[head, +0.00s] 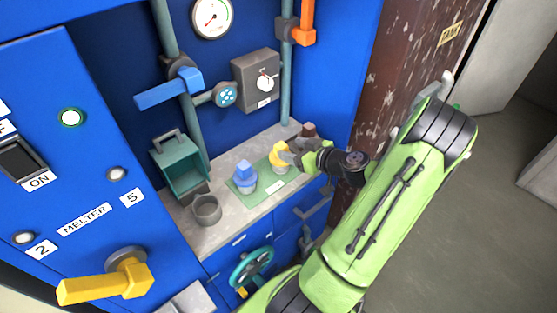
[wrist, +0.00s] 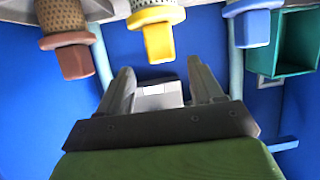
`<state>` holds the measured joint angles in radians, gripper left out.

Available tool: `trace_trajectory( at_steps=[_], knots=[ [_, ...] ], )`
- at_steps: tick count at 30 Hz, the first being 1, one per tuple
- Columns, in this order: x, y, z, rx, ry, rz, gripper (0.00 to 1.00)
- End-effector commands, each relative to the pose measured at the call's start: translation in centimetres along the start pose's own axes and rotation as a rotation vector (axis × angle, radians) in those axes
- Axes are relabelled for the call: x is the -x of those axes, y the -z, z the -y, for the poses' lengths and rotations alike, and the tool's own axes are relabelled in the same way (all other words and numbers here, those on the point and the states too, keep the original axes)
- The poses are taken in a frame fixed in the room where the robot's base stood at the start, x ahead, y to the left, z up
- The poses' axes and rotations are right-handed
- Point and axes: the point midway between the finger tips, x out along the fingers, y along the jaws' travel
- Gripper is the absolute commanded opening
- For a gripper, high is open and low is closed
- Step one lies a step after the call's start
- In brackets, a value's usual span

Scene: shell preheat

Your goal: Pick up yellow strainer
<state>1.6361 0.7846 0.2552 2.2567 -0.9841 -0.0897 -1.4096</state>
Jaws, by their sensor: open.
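The yellow strainer (head: 279,157) stands on a green mat (head: 263,198) on the grey counter. In the wrist view its yellow block-shaped handle (wrist: 159,42) is just ahead of my fingertips, near the line midway between them, with a pale perforated body beyond. My gripper (head: 291,155) is at the strainer's right side in the head view and partly overlaps it. In the wrist view my gripper (wrist: 163,72) has its two fingers apart with nothing between them. Contact with the strainer cannot be made out.
A blue strainer (head: 245,176) stands left of the yellow one, a brown one (head: 309,130) to its right. A teal box (head: 170,158) and a grey cup (head: 207,210) are farther left. Pipes and a dial box (head: 256,80) stand behind.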

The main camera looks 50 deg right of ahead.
Motion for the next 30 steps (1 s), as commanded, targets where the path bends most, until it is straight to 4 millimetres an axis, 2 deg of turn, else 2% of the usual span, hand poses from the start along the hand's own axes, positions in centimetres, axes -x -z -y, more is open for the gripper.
trace_trajectory(
  at_steps=[1,5,12,15,21,30],
  knots=[
    [-1.1,-0.1,0.1,0.001,0.003,0.000,0.66],
    [-2.5,-0.1,0.1,-0.001,0.002,0.001,0.66],
    [-6.7,-0.3,0.4,0.001,0.003,0.001,0.66],
    [-7.5,-0.2,0.3,-0.001,0.000,0.001,0.66],
    [-7.5,-0.2,0.3,-0.002,-0.001,0.002,0.64],
    [-7.5,-0.2,0.3,-0.001,-0.001,0.002,0.18]
  ],
)
